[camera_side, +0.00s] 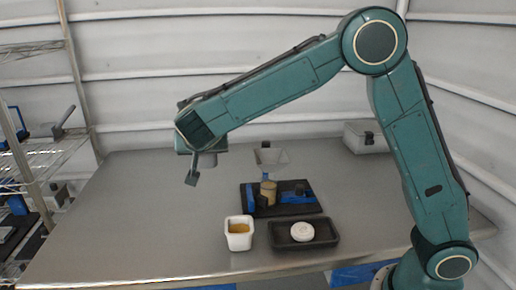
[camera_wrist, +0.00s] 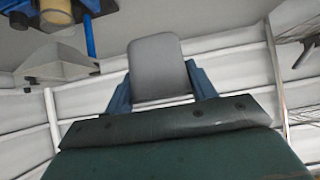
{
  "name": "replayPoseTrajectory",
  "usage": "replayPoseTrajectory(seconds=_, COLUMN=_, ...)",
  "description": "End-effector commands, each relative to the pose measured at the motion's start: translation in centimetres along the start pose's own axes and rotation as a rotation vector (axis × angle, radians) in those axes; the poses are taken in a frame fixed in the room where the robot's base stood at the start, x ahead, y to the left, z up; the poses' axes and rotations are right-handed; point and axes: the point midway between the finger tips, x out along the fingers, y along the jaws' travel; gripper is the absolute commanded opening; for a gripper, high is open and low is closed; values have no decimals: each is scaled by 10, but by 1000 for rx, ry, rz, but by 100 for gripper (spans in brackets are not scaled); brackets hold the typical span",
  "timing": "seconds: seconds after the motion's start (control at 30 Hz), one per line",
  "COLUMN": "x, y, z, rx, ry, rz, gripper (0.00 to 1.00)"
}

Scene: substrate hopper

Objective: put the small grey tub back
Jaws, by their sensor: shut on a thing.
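My gripper (camera_side: 192,168) is raised above the left part of the table, well clear of its surface. In the wrist view my gripper (camera_wrist: 160,85) has its two blue fingers on either side of the small grey tub (camera_wrist: 160,60), and it is shut on it. The tub shows a smooth rounded grey face; its inside is hidden. In the side view the tub is small and hard to tell apart from the fingers.
A hopper (camera_side: 270,156) stands over a tan jar (camera_side: 268,192) on a black base (camera_side: 290,209), right of my gripper. A white cup (camera_side: 239,238) with yellowish contents and a dark tray (camera_side: 326,234) holding a white round piece (camera_side: 302,231) stand in front. The table's left is clear.

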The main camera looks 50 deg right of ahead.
Motion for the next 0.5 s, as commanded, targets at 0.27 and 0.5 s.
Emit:
replayPoseTrajectory(seconds=0.27, x=33, y=1, z=42, rx=-4, ry=-1, rz=3, gripper=38)
replayPoseTrajectory(seconds=0.5, x=61, y=1, z=78, rx=-4, ry=-2, rz=4, gripper=38)
